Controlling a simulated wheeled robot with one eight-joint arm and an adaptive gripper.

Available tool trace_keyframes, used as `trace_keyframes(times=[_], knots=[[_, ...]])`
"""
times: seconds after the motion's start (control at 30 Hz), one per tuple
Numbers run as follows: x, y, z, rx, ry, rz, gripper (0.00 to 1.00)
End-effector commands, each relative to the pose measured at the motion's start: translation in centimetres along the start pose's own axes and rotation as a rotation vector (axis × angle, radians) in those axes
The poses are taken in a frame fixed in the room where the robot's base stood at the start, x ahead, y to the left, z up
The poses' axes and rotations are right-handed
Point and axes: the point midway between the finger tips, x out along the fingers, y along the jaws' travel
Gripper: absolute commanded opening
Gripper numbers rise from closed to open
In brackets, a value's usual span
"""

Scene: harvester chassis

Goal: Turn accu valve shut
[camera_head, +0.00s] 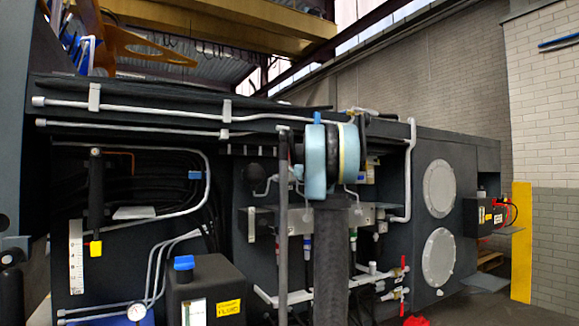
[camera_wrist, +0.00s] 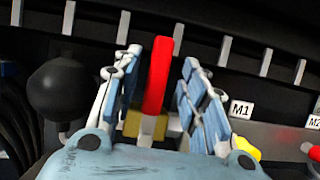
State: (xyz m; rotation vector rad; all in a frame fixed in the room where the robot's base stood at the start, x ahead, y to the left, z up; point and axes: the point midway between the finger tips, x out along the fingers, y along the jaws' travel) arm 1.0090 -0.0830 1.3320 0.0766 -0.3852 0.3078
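A red valve lever (camera_wrist: 157,75) stands nearly upright in the middle of the wrist view, above a brass-coloured valve body (camera_wrist: 143,124). I take it to be the accu valve. My gripper (camera_wrist: 162,62) is open, with one light-blue finger on each side of the lever. A gap shows between the lever and each finger; the right gap looks wider. In the head view, my light-blue wrist (camera_head: 315,160) hides the lever and the fingers.
A black ball-shaped accumulator (camera_wrist: 66,88) sits left of the gripper; it also shows in the head view (camera_head: 253,173). An M1 label (camera_wrist: 241,109) and a yellow part (camera_wrist: 246,148) are at right. Red-handled valves (camera_head: 403,264) and pipes sit lower right on the chassis.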

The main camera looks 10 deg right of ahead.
Motion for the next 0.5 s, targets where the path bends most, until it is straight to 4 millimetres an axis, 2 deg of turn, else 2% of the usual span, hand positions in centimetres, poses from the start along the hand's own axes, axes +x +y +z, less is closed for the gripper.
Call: trace_keyframes(times=[0.1,0.3,0.5], knots=[[-2.5,-0.1,0.0,-0.001,0.000,-0.003,0.39],[-6.2,-0.1,-0.1,-0.001,0.001,-0.003,0.39],[-8.4,-0.1,-0.1,-0.001,0.001,-0.002,0.39]])
